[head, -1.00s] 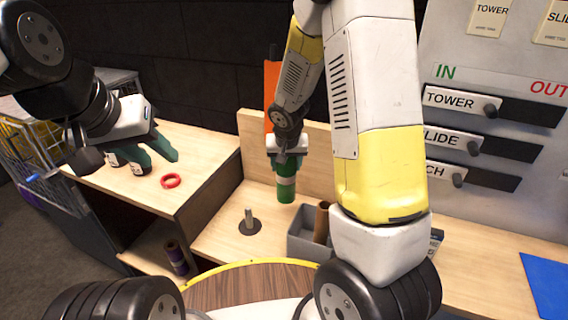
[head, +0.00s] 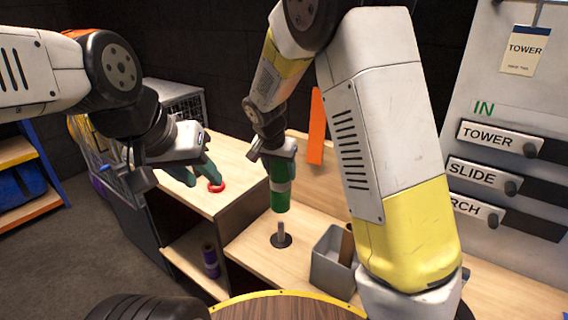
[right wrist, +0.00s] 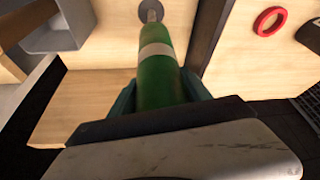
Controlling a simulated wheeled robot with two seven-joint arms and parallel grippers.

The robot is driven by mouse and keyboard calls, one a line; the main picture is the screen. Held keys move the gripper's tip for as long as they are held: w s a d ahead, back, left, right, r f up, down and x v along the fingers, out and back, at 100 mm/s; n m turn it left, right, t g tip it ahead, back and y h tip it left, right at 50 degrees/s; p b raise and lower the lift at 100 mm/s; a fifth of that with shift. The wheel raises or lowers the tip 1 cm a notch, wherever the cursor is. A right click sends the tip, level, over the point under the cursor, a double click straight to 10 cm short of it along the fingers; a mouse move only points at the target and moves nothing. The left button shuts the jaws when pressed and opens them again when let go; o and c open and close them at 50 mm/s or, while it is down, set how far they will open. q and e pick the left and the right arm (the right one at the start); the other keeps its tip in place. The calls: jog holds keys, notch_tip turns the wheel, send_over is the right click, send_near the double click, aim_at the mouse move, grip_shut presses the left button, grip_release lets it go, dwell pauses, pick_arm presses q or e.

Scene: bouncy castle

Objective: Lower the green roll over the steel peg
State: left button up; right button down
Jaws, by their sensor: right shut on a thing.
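The green roll (head: 280,200) with a pale band hangs upright in my right gripper (head: 278,160), which is shut on its upper part. In the head view its lower end is just above the steel peg (head: 281,230), with a small gap. The peg stands upright on a dark round base on the wooden bench. In the right wrist view, the roll (right wrist: 160,85) runs from between the fingers towards the peg (right wrist: 150,12), whose end shows beyond it. My left gripper (head: 195,175) is empty, its teal fingers apart, near the red ring (head: 216,186).
A grey bin (head: 332,262) with a brown tube (head: 347,245) stands right of the peg. An orange board (head: 317,128) stands behind. A purple roll (head: 210,262) is on the lower shelf at left. The labelled panel (head: 500,160) rises at right.

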jog(key=shift+f, duration=4.15)
